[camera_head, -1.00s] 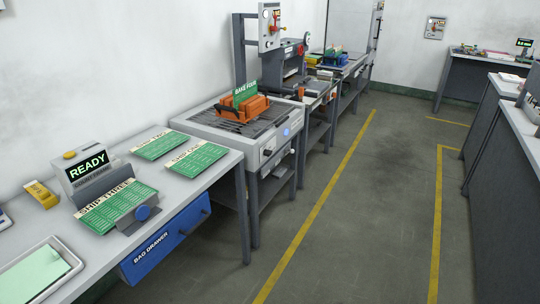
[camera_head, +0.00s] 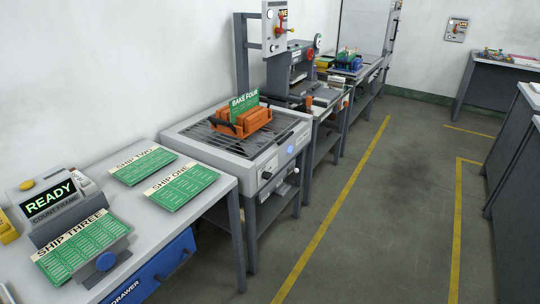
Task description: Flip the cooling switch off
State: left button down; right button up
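No switch in view carries a readable cooling label, so I cannot tell which one it is. A grey bench machine (camera_head: 188,136) with a slatted top has a dark knob (camera_head: 267,175) and a lit blue button (camera_head: 290,149) on its front. An orange holder (camera_head: 240,124) with a green BAKE FOUR board (camera_head: 244,106) stands on its top. A panel with a red lever (camera_head: 282,24) is on a post behind the machine. Another small panel (camera_head: 456,29) with a lever hangs on the far wall. Neither of my grippers is in view.
The near table (camera_head: 205,203) holds green SHIP boards (camera_head: 181,187), a READY display (camera_head: 50,201) and a blue drawer (camera_head: 160,270) below. More machines line the left wall. Grey benches (camera_head: 512,160) stand at right. The floor aisle (camera_head: 385,210) between yellow lines is clear.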

aim_at(266, 174)
jog(key=i+l, duration=0.25)
jog(key=i, duration=0.25)
jog(key=i+l+u, duration=0.1)
jog(key=i, duration=0.4)
jog(key=i+l, duration=0.4)
jog(key=i+l+u, duration=0.1)
jog(key=i+l, duration=0.15)
jog(key=i, duration=0.35)
